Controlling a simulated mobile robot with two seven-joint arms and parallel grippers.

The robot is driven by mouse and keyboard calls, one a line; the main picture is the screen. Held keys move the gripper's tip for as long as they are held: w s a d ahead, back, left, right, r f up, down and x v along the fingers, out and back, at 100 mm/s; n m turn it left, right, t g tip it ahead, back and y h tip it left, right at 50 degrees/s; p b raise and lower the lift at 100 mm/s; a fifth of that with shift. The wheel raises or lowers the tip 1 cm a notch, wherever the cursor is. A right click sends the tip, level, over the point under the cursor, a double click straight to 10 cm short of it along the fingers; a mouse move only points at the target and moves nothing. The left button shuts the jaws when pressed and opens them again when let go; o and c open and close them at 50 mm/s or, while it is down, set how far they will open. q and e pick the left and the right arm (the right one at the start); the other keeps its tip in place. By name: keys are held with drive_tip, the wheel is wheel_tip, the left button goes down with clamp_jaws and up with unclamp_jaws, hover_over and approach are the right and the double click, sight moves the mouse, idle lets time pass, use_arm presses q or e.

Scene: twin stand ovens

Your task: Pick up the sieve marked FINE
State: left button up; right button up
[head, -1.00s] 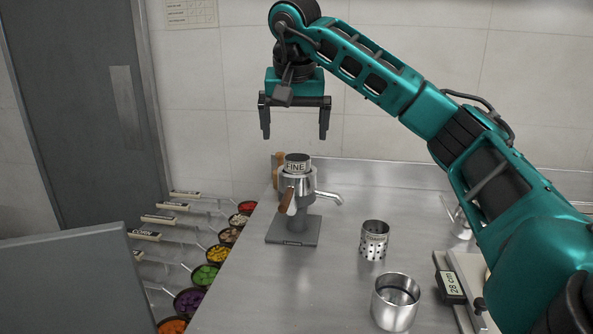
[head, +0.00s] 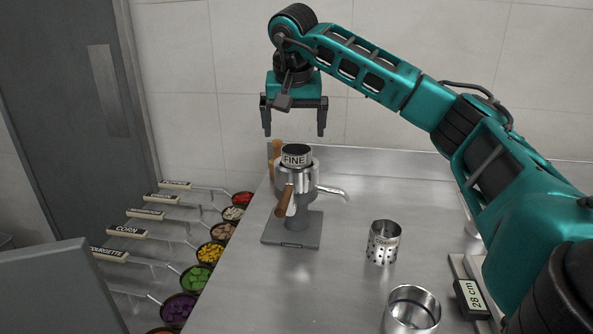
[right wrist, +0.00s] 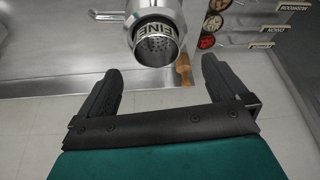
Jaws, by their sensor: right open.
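My left gripper is out of view.
A second perforated metal cylinder (head: 383,243) stands right of the device, its label hard to read. Labelled ladles and food pots (head: 210,252) line the left. The counter's middle is clear.

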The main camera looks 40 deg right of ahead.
sight(297, 147)
drive_tip(key=x, duration=0.6)
drive_tip(key=shift+s+d+f, duration=0.15)
drive_tip(key=shift+s+f, duration=0.05)
drive_tip(key=shift+f, duration=0.1)
drive_tip(key=c, duration=1.5)
drive_tip(key=shift+r, duration=0.1)
